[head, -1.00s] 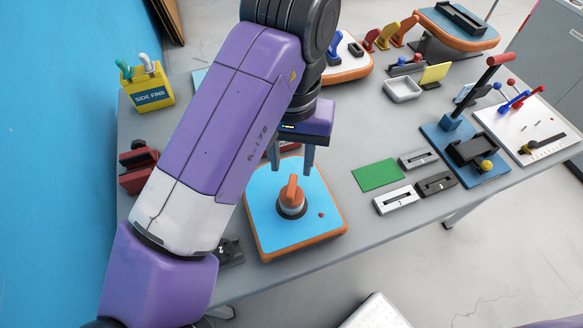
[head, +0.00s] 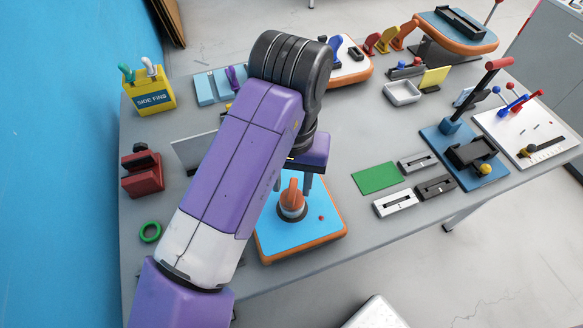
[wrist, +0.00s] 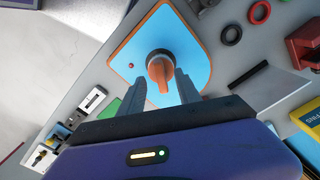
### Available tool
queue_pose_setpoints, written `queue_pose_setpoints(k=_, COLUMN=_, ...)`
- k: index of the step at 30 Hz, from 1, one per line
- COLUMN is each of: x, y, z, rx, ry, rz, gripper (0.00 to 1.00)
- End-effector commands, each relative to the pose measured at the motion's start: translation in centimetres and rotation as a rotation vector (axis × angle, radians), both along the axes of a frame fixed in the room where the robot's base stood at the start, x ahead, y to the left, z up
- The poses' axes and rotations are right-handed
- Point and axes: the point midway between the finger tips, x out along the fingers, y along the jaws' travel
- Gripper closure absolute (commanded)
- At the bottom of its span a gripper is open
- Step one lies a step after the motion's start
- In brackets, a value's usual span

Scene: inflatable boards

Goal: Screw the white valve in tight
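The valve (head: 291,196) stands on a blue board with an orange rim (head: 325,234). I cannot tell how tightly the valve sits.
A small red dot (head: 321,217) marks the board. A green ring (head: 150,232) and a red vise-like block (head: 142,173) lie to the left. A grey sheet (head: 193,152) stands behind my arm. A green mat (head: 377,178) and slotted blocks (head: 396,203) lie to the right.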

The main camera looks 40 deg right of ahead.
Motion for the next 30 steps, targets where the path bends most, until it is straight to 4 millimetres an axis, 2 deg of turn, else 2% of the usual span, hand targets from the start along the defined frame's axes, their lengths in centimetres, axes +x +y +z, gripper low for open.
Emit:
queue_pose_setpoints(k=3, x=0.0, y=0.1, z=-1.7, rx=0.001, ry=0.001, rz=0.002, gripper=0.60)
queue_pose_setpoints(k=9, x=0.0, y=0.1, z=-3.5, rx=0.001, ry=0.000, rz=0.001, gripper=0.60)
queue_pose_setpoints(k=19, x=0.0, y=0.0, z=-3.9, rx=0.001, ry=-0.001, rz=0.000, gripper=0.60)
queue_pose_setpoints(k=20, x=0.0, y=0.0, z=-3.9, rx=0.001, ry=-0.001, rz=0.000, gripper=0.62)
queue_pose_setpoints(k=24, x=0.0, y=0.0, z=-3.9, rx=0.001, ry=-0.001, rz=0.000, gripper=0.89)
queue_pose_setpoints(k=26, x=0.0, y=0.0, z=-3.9, rx=0.001, ry=-0.001, rz=0.000, gripper=1.00)
queue_pose_setpoints(k=29, x=0.0, y=0.0, z=-3.9, rx=0.001, ry=-0.001, rz=0.000, gripper=1.00)
queue_pose_setpoints(k=30, x=0.0, y=0.0, z=-3.9, rx=0.001, ry=-0.001, rz=0.000, gripper=0.88)
